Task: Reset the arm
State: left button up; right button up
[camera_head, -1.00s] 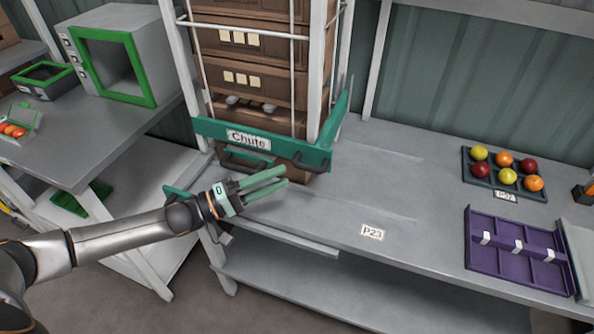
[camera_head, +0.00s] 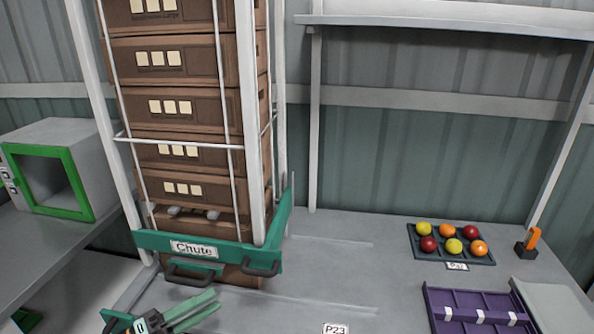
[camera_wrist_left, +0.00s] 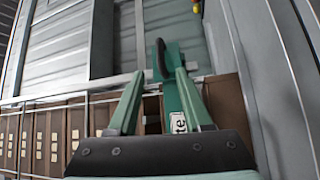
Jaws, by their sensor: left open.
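My left gripper (camera_head: 205,304) is at the bottom edge of the head view, just below and in front of the green chute frame (camera_head: 150,240). Its two green fingers are apart with nothing between them. Most of my left arm is cut off by the picture edge. In the left wrist view, the open fingers (camera_wrist_left: 155,80) point toward part of the green frame and a dark handle (camera_wrist_left: 161,58). I cannot tell whether the fingers touch the frame. My right gripper is not in view.
Brown crates (camera_head: 185,105) are stacked inside the white rack. The grey bench (camera_head: 325,265) is clear right of the chute. Farther right are a dark tray (camera_head: 417,243) of coloured tomatoes, a purple tray (camera_head: 465,318) and an orange-handled object (camera_head: 530,241). A green-framed box (camera_head: 85,180) stands left.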

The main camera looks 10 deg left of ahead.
pick_arm(q)
jog(key=s+d+f+m+g+y, duration=0.1)
jog(key=s+d+f+m+y, duration=0.3)
jog(key=f, duration=0.4)
jog(key=s+d+f+m+y, duration=0.2)
jog(key=s+d+f+y, duration=0.3)
jog(key=f, duration=0.3)
jog(key=s+a+f+m+g+y+p, duration=0.1)
jog(key=s+a+f+m+g+y, duration=0.1)
jog(key=s+f, duration=0.4)
jog(key=shift+s+f+m+g+y, duration=0.25)
jog(key=shift+s+g+y, duration=0.35)
jog(key=shift+s, duration=0.65)
jog(key=shift+a+r, duration=0.1)
